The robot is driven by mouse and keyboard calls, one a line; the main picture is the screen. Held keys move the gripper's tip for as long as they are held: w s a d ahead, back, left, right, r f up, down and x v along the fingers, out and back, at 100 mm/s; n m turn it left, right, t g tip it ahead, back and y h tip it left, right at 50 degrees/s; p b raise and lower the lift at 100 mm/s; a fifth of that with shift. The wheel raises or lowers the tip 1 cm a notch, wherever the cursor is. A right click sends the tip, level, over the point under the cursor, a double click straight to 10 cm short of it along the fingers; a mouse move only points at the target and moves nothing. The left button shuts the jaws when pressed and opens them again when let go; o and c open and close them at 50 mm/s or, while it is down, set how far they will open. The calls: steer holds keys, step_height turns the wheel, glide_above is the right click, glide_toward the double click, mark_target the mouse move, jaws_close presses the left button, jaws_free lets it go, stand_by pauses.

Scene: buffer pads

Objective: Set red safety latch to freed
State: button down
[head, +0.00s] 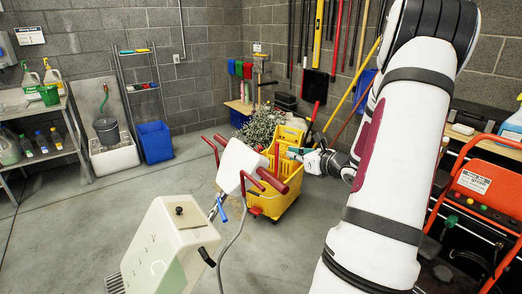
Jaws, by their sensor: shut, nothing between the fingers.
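A pale floor machine (165,245) stands in the lower left of the head view, with a white control head (240,165) tilted on its handle. Red grips (272,181) stick out on both sides of this head, and a blue lever (223,209) hangs below it. I cannot make out which small red part is the safety latch. My gripper (298,154) is at the end of my arm, right of the control head and in front of the yellow bucket. It is small in view, looks shut and empty, and appears apart from the red grips.
A yellow mop bucket (283,202) stands behind the control head. A red-framed machine (487,182) is at the right edge. A shelf (40,108) with bottles and a blue bin (154,142) stand at the left. Bare floor (70,225) lies at left and centre.

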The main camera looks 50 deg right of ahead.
mark_target(259, 149)
steer(key=shift+w, duration=0.1)
steer(key=x, duration=1.3)
steer(key=shift+w+d+p, duration=0.1)
steer(key=shift+w+p, duration=0.25)
steer(key=shift+w, duration=0.05)
